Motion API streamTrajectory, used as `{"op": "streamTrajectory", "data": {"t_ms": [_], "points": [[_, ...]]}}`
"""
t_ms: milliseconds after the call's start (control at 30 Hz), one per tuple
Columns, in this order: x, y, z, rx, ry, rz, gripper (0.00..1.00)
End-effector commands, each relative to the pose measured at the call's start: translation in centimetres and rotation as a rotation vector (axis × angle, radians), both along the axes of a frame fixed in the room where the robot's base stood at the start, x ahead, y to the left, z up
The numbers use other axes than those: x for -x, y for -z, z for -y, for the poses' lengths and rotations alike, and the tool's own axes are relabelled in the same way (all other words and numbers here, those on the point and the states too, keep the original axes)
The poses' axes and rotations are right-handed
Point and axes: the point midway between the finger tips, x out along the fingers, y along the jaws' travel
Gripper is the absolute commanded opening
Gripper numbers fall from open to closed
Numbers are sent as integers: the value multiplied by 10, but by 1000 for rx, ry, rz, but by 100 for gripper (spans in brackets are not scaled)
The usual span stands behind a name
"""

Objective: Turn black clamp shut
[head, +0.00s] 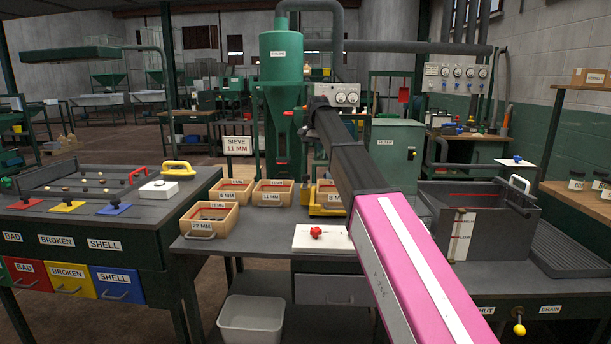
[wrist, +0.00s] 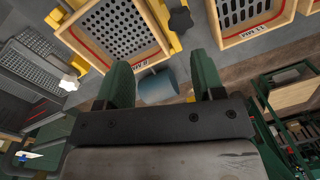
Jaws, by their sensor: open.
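A black lobed knob (wrist: 181,20), which looks like the black clamp, sits by the yellow frame between two wooden sieve trays, near the top of the wrist view. I cannot tell whether it is turned shut. My gripper (wrist: 163,62) is open, with its two green fingers apart and nothing gripped. The knob lies beyond the fingertips, above the gap and toward the right finger in the picture. A blue-grey cylinder (wrist: 157,88) shows between the fingers, apparently farther off. In the head view my arm hides the gripper and the clamp.
A perforated sieve tray (wrist: 118,30) stands left of the knob, another (wrist: 252,15) right. In the head view, part of the yellow frame (head: 318,210) shows beside my arm. A white board with a red knob (head: 316,232) lies on the bench front; a dark bin (head: 480,235) stands right.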

Motion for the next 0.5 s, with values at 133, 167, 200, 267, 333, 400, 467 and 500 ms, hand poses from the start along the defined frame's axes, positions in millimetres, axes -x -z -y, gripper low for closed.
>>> {"op": "streamTrajectory", "data": {"t_ms": [133, 167, 200, 267, 333, 400, 467, 500], "points": [[-10, -12, -25, 50, -204, 17, 62], [-10, -13, -28, 55, -232, 18, 62], [-11, -14, -31, 62, -261, 19, 62], [-11, -15, -34, 69, -289, 21, 62], [-11, -13, -35, 73, -303, 21, 62], [-10, -7, -35, 73, -306, 21, 62], [-10, 0, -34, 73, -305, 21, 62], [-10, 7, -34, 73, -304, 21, 62]]}}
